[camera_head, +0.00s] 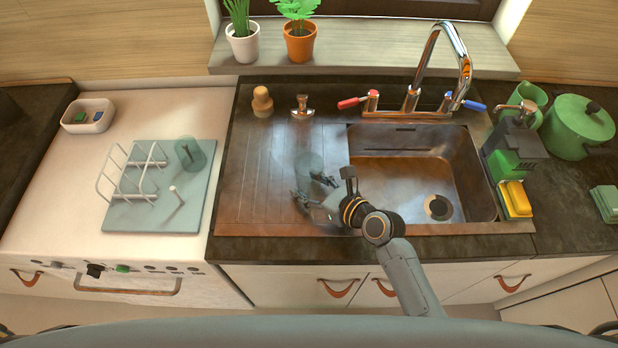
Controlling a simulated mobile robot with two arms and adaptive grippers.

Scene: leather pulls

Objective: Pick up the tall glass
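A clear, faintly tinted glass (308,163) stands on the ribbed drainboard left of the sink basin; its outline is hard to make out. My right gripper (313,187) is low over the drainboard at the near side of this glass. Its two dark fingers are spread apart; whether they touch the glass I cannot tell. A second, greenish glass (194,153) is on the dish rack mat at the left. I cannot tell from this view which glass is taller. My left gripper is not in view.
A white wire rack (132,172) stands on a pale blue mat (150,218) at left. The sink basin (408,170) lies right of the gripper, with a chrome faucet (412,98) behind. A wooden-topped stopper (262,102) stands at the back. A green pot (578,125) is at right.

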